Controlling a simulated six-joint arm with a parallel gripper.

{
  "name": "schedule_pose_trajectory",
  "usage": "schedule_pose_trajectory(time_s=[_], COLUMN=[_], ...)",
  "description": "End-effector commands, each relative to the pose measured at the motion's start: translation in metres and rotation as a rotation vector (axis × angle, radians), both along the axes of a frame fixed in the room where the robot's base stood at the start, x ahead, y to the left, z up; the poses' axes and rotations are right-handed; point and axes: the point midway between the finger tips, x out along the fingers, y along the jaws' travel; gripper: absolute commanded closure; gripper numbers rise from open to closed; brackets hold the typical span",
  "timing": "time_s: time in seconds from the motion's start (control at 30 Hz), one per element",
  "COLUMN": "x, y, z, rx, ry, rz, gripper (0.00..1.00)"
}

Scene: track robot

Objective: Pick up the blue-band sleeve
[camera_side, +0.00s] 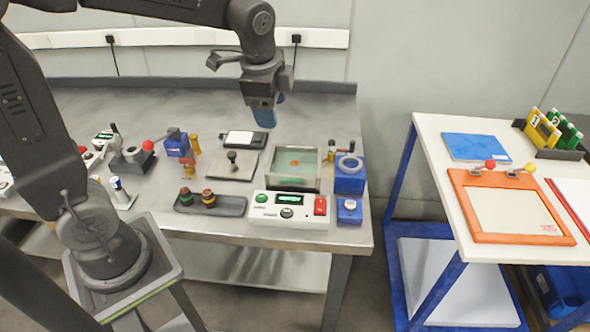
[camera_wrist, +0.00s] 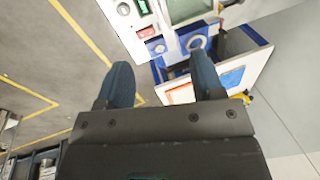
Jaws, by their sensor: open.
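A small pale cylinder with a blue band (camera_side: 117,188) stands on a light plate at the left front of the steel table in the side view; it looks like the blue-band sleeve, though it is small there. I cannot make it out in the wrist view. My gripper (camera_side: 264,115) hangs above the back middle of the table, well to the right of the cylinder and higher. In the wrist view my gripper (camera_wrist: 164,82) has its two blue fingers wide apart, with nothing between them.
A white button console (camera_side: 290,222), a glass-sided box (camera_side: 293,168) and a blue block with a ring (camera_side: 349,174) fill the table's right. A dark tray (camera_side: 210,206) holds two banded pieces. A red-knobbed lever device (camera_side: 132,158) stands near the cylinder. The back is clear.

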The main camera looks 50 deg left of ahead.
Motion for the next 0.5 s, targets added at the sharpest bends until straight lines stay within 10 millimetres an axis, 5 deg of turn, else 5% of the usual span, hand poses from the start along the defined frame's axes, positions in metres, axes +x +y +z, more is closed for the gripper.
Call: schedule_pose_trajectory(time_s=[0.2, 0.5], x=[0.067, 0.103], y=[0.019, 0.033], z=[-0.050, -0.094], rx=[0.090, 0.124], ry=[0.172, 0.281], rz=[-0.375, -0.641], gripper=[0.39, 0.39])
